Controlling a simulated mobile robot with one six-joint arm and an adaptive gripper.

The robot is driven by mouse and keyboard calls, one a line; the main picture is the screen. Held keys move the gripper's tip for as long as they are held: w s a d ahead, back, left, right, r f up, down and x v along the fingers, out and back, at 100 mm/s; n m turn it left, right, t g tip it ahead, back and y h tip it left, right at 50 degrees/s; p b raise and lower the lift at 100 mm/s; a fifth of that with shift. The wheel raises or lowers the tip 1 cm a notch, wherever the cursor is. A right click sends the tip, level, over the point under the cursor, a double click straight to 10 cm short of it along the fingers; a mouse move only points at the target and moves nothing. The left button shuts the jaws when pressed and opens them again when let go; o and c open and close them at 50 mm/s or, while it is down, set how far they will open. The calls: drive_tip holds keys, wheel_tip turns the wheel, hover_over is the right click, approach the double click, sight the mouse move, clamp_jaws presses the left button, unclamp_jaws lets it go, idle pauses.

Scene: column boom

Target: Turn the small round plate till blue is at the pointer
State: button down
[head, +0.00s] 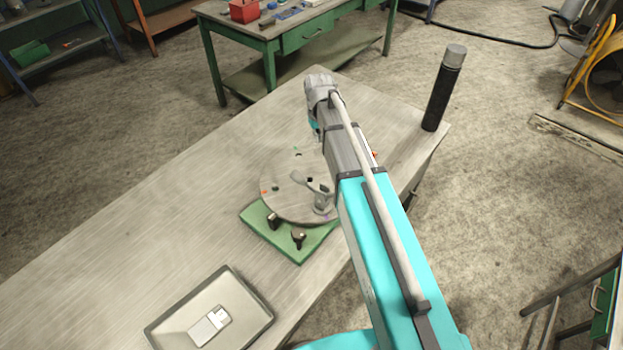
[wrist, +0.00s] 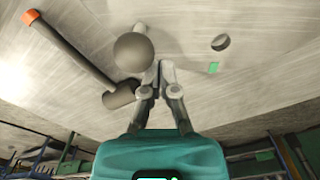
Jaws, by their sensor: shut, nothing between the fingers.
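The round grey plate (head: 285,200) lies on a green base (head: 262,228) on the bench, partly hidden by my arm. Its rim carries an orange mark at the left and a green mark at the far side; I cannot make out a blue one. A grey metal lever (head: 322,200) stands near its front right. In the wrist view my gripper (wrist: 159,68) is shut and empty, its tips close beside a dark round ball (wrist: 133,52). A dark bar (wrist: 75,55) with an orange tip lies to the left. A green mark (wrist: 213,67) shows to the right. I cannot tell whether the gripper touches the ball.
A grey tray (head: 257,310) with a pale block stands at the front left. A tall black cylinder (head: 443,90) stands at the bench's right corner. The bench's left side is clear.

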drive_tip(key=shift+s+d, duration=0.1)
drive_tip(key=shift+d, duration=0.1)
drive_tip(key=shift+s+d, duration=0.2)
drive_tip(key=shift+d, duration=0.4)
drive_tip(key=shift+s+d, duration=0.1)
drive_tip(key=shift+d, duration=0.05)
drive_tip(key=shift+s+d, duration=0.35)
drive_tip(key=shift+d, duration=0.25)
drive_tip(key=shift+s+d, duration=0.1)
idle(0.5)
drive_tip(key=shift+s+d, duration=0.45)
drive_tip(key=shift+d, duration=0.15)
drive_tip(key=shift+s+d, duration=0.15)
idle(0.3)
